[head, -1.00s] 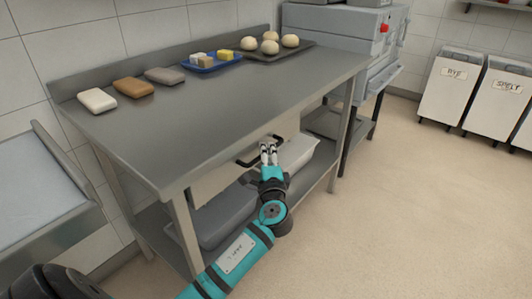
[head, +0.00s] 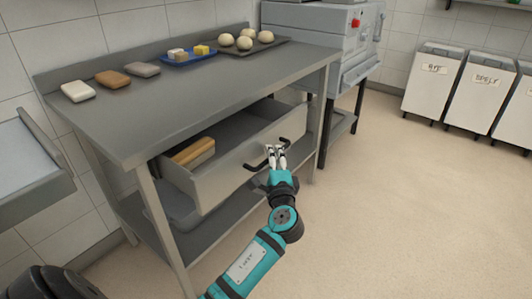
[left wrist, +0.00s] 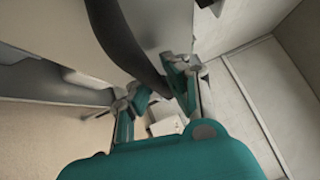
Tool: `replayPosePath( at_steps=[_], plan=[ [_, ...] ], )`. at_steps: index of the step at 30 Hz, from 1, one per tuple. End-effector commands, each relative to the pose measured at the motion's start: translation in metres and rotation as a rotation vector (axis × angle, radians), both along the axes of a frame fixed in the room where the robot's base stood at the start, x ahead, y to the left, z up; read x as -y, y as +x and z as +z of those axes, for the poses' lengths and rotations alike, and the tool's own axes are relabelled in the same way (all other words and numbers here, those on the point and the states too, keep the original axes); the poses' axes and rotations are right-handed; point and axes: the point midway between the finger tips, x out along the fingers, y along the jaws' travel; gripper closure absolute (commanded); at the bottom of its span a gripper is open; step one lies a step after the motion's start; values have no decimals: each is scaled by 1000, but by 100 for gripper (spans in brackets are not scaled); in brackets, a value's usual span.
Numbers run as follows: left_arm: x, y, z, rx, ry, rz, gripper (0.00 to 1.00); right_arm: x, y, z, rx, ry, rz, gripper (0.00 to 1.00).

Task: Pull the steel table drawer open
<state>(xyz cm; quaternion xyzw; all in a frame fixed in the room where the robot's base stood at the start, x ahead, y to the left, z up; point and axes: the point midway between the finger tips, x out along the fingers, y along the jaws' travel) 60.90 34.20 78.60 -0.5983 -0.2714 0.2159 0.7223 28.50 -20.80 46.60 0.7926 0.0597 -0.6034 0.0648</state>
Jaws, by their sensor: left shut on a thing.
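The steel table drawer (head: 232,165) stands well out from under the steel table (head: 130,115) in the head view. A brown wooden-looking thing (head: 194,152) lies in its left part. The drawer's dark handle (head: 259,165) is on its front face. My left gripper (head: 275,150) is shut on the handle. In the left wrist view the dark handle (left wrist: 140,55) runs down to the fingers of my left gripper (left wrist: 165,85), beside the pale drawer front. My right gripper is not in view.
Dough balls on a dark tray (head: 262,52), a blue tray (head: 175,62) and several blocks stand on the tabletop. A grey oven (head: 322,40) is behind, bins (head: 430,82) at the far right. The floor (head: 400,210) on the right is clear.

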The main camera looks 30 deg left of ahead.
Motion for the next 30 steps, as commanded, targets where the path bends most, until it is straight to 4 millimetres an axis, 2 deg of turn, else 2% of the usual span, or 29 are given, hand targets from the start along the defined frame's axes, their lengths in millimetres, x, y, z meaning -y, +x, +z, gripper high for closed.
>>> replayPosePath(
  at_steps=[1,9,15,21,30],
  plan=[
    [12,-1,-6,-8,-6,0,100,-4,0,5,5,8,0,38],
    [69,-6,-7,-10,-5,1,100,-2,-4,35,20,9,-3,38],
    [95,-8,-6,-11,-2,3,100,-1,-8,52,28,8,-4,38],
    [106,-9,-6,-13,-1,5,100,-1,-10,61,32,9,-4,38],
    [108,-9,-6,-13,0,7,100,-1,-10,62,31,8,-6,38]
  ],
)
